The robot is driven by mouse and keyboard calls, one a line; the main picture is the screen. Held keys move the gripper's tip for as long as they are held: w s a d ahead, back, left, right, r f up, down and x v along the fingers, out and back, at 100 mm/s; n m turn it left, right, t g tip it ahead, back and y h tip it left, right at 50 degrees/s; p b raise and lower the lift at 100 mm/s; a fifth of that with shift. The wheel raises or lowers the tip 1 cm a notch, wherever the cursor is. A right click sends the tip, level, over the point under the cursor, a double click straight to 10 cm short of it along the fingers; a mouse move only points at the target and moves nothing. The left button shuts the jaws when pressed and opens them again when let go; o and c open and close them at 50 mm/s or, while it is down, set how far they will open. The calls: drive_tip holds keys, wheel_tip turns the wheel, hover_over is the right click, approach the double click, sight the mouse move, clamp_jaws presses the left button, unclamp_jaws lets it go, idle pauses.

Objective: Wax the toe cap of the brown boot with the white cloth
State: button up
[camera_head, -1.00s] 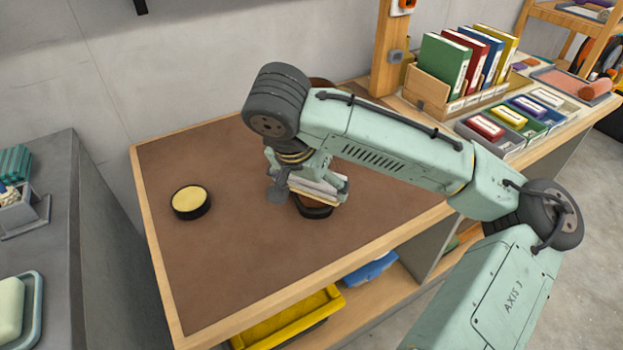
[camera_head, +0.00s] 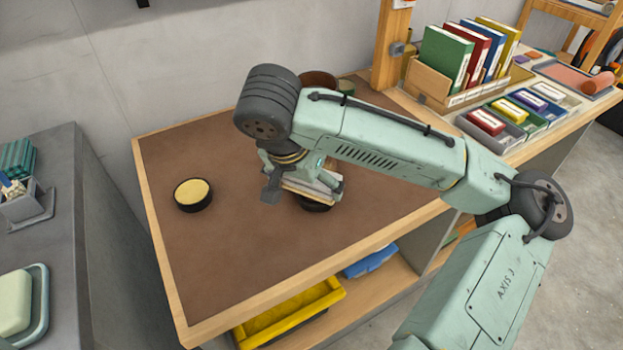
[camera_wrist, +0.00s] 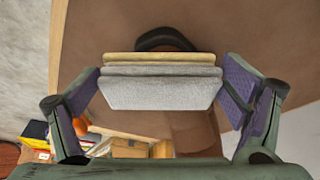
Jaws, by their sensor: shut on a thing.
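My gripper (camera_head: 303,190) is shut on the folded white cloth (camera_wrist: 160,92), a flat pad in pale layers with a yellowish far layer. It also shows in the head view (camera_head: 314,184). The brown boot stands on the brown-topped bench. Its dark toe end (camera_wrist: 165,37) sticks out past the cloth in the wrist view, and its brown upper part (camera_head: 318,80) shows behind my arm. The cloth is over the toe area; I cannot tell whether it touches. My arm and the cloth hide most of the boot. An open round black tin of yellow wax (camera_head: 193,195) stands left of my gripper.
The brown bench top (camera_head: 225,265) is clear at the front and around the tin. Binders (camera_head: 470,55) and small coloured trays (camera_head: 510,115) lie right. A yellow tray (camera_head: 290,312) sits on the shelf below.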

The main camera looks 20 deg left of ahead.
drive_tip(key=shift+s+a+p, duration=0.25)
drive_tip(key=shift+a+p, duration=0.05)
drive_tip(key=shift+a, duration=0.15)
drive_tip(key=shift+a, duration=0.1)
drive_tip(key=shift+s+a+p, duration=0.2)
drive_tip(key=shift+a+p, duration=0.1)
drive_tip(key=shift+a, duration=0.15)
drive_tip(key=shift+w+a, duration=0.2)
drive_tip(key=shift+w, duration=0.4)
drive_tip(key=shift+w, duration=0.1)
drive_tip(key=shift+w+a, duration=0.25)
drive_tip(key=shift+w, duration=0.25)
